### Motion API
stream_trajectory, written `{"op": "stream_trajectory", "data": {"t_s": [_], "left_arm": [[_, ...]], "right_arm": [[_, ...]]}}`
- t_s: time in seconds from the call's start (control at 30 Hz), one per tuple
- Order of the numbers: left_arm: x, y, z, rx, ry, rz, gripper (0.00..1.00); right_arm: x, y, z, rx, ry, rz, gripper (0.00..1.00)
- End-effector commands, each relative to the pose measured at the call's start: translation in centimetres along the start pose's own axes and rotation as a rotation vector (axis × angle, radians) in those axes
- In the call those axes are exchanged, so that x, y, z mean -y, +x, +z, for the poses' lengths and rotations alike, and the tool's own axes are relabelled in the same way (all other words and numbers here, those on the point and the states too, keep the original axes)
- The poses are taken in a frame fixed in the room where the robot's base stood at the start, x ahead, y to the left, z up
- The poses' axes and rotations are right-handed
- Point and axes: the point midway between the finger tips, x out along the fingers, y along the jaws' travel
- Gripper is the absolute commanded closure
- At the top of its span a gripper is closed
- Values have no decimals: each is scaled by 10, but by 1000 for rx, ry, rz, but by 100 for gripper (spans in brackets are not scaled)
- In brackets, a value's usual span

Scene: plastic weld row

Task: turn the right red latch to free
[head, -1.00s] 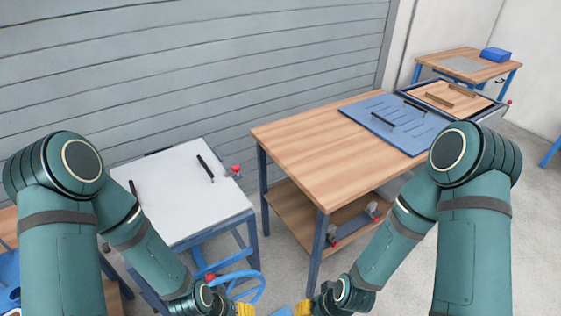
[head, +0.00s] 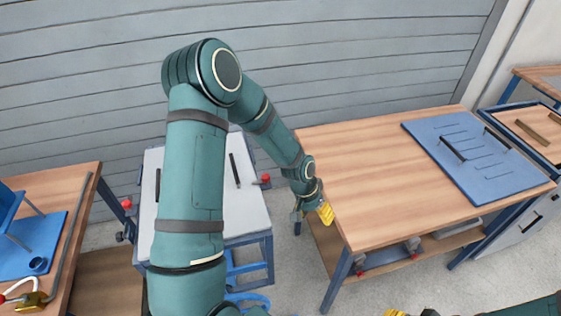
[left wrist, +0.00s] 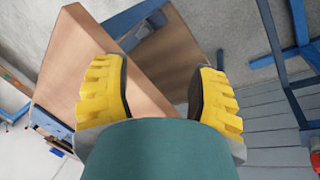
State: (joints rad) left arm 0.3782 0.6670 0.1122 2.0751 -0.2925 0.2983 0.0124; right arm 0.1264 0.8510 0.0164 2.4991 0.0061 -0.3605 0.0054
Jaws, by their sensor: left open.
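The right red latch (head: 265,179) sits at the right edge of the white-topped table, with its red knob showing. Another red latch (head: 127,204) is at that table's left side. My left gripper (head: 324,213) hangs to the right of the right latch and apart from it, near the wooden table's left edge. In the left wrist view its yellow fingers (left wrist: 160,85) are spread with nothing between them. A red part (left wrist: 315,158) shows at that view's right edge; I cannot tell which it is. My right gripper (head: 398,313) is mostly cut off at the bottom edge.
The wooden table (head: 375,175) stands right of the white-topped table (head: 249,209), with a floor gap between them. A blue board (head: 475,170) with black handles lies on it. A wooden bench (head: 85,190) is at the left.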

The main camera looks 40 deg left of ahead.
Motion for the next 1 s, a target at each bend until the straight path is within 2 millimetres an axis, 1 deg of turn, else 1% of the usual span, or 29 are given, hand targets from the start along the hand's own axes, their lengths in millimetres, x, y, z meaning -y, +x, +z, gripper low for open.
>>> {"op": "stream_trajectory", "data": {"t_s": [0.03,0.07,0.1,0.17,0.2,0.3,0.4,0.43,0.53,0.67,0.77,1.0], "left_arm": [[22,-30,-19,-7,-2,-36,41],[36,-46,-27,-1,-1,-59,41],[54,-66,-36,6,-2,-92,41],[79,-97,-46,19,-8,-141,41],[95,-116,-50,29,-14,-174,41],[127,-158,-56,53,-34,-242,41],[146,-184,-56,71,-51,-287,41],[150,-189,-56,74,-54,-295,41],[156,-195,-55,84,-61,-308,41],[160,-184,-53,87,-61,-310,41],[165,-168,-52,88,-62,-307,41],[179,-122,-47,88,-61,-306,41]], "right_arm": [[3,-9,-2,-4,3,1,53],[4,-11,-3,-6,4,2,53],[5,-14,-5,-9,5,2,53],[6,-19,-7,-13,6,2,53],[7,-21,-8,-16,7,3,53],[9,-26,-10,-20,8,3,53],[10,-28,-11,-23,9,3,53],[10,-28,-12,-23,9,3,53],[10,-28,-12,-24,9,3,53],[9,-26,-11,-23,9,3,53],[8,-24,-10,-22,8,3,53],[7,-20,-8,-16,7,2,53]]}}
